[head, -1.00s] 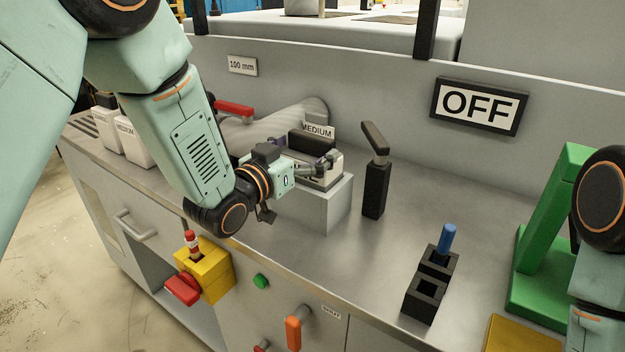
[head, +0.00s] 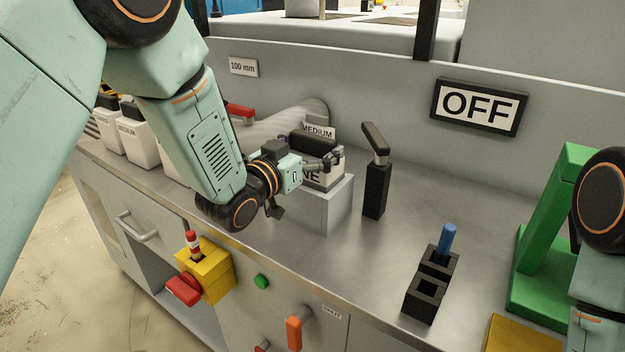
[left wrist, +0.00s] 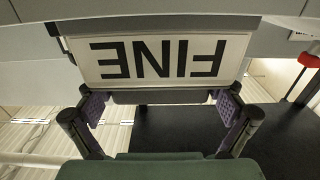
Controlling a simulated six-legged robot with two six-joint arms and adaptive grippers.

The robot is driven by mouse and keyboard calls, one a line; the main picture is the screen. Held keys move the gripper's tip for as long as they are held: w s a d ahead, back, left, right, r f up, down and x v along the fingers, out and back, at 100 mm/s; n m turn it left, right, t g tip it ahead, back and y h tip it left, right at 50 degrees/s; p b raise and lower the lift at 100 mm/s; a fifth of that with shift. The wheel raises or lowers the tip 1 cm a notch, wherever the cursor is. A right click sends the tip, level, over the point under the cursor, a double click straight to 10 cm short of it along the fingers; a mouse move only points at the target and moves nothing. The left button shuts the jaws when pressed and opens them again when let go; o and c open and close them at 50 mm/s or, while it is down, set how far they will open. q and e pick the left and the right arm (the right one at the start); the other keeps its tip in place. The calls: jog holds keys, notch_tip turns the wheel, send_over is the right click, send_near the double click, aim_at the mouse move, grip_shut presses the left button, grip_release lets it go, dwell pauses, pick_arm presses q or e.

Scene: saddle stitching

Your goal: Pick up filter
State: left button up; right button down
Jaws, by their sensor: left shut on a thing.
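The filter (head: 327,173) is a white box with a dark grip on top and "FINE" on its front. It is at the grey block (head: 326,210) on the steel bench; I cannot tell whether a gap lies beneath it. In the left wrist view the filter (left wrist: 160,60) shows its lettering upside down. My left gripper (head: 322,162) is shut on the filter, with its fingers at the upper part. In the left wrist view, the gripper's (left wrist: 158,100) purple-padded fingers show at both sides. My right arm shows at the right edge, but its gripper is out of view.
A black lever (head: 376,185) stands close right of the block. A "MEDIUM" label (head: 319,131) shows behind the filter. White containers (head: 135,140) stand at the left. A black holder with a blue handle (head: 447,238) and a green frame (head: 545,240) stand farther right.

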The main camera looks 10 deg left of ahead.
pick_arm(q)
jog(key=shift+a+r, duration=0.15)
jog(key=c, duration=0.4)
jog(key=shift+r, duration=0.1)
